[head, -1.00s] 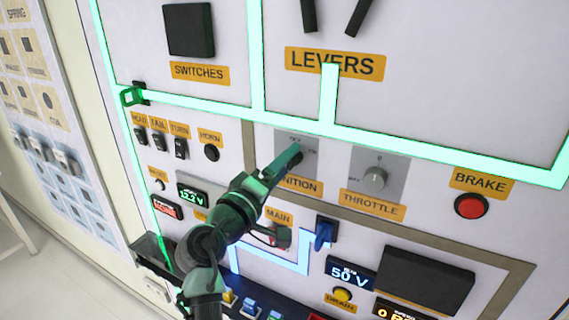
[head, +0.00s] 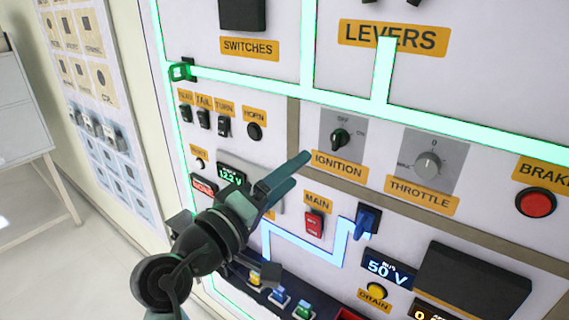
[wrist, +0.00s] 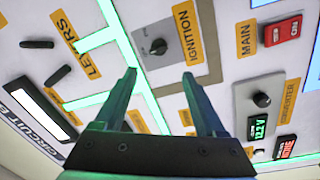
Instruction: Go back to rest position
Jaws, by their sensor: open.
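My gripper (head: 289,180) is in front of the panel in the head view, below and left of the ignition knob (head: 340,138). The wrist view shows its two fingers (wrist: 160,75) apart with nothing between them. The ignition knob also shows in the wrist view (wrist: 157,47), beyond the fingertips and apart from them. It is a dark knob on a grey plate above the orange IGNITION label (head: 339,164). My arm hides part of the panel's lower left.
The throttle knob (head: 428,163) and red brake button (head: 536,203) are to the right. The red main switch (head: 314,224) and a blue lever (head: 367,220) are below. Small switches (head: 204,118) line the upper left. Open floor (head: 40,255) lies at the left.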

